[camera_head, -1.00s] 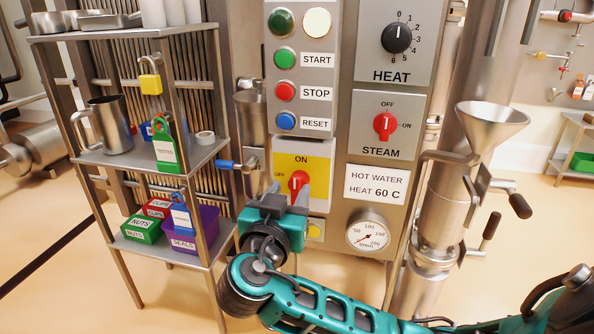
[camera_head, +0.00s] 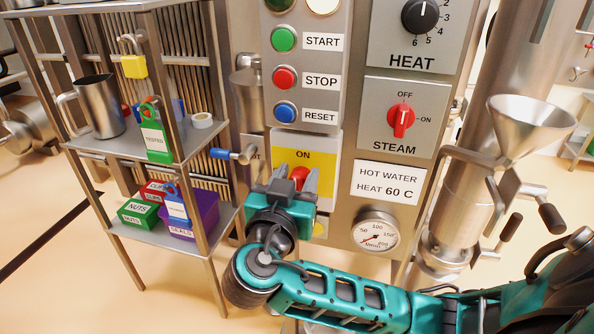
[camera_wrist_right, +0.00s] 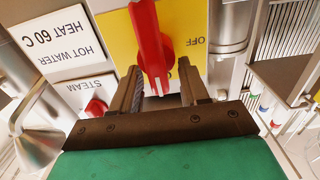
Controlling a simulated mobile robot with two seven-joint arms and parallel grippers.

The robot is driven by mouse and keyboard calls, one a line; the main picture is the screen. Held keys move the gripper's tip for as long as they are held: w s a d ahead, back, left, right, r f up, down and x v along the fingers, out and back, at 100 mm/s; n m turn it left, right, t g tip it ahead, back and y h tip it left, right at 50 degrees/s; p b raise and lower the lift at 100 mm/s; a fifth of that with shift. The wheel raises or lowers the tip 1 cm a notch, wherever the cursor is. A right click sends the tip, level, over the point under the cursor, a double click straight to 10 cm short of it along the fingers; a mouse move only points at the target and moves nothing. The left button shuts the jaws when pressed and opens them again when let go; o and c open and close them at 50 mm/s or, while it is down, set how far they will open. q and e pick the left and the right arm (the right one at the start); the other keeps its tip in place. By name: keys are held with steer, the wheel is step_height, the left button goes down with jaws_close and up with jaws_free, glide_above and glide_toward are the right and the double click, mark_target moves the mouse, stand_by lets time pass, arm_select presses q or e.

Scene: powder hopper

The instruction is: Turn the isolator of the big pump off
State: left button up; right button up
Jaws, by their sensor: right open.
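The isolator is a red knob (camera_head: 299,174) on a yellow plate (camera_head: 318,160) with ON printed above it in the head view. In the right wrist view, which is upside down, its long red handle (camera_wrist_right: 150,45) stands nearly upright in the picture, with OFF on the yellow plate (camera_wrist_right: 193,20) to its right. My right gripper (camera_head: 295,182) is open in front of the knob and hides its lower part and the OFF mark in the head view. In the wrist view, the handle's end shows between the two apart fingers; I cannot tell if they touch it. My left gripper is out of view.
START (camera_head: 284,39), STOP (camera_head: 285,77) and RESET (camera_head: 286,112) buttons sit above the isolator. The STEAM knob (camera_head: 401,120) and a gauge (camera_head: 376,232) are to its right. A blue-handled valve (camera_head: 232,154) and a shelf (camera_head: 135,148) are to its left.

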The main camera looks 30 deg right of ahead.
stand_by(0.3)
steer(key=c, duration=0.7)
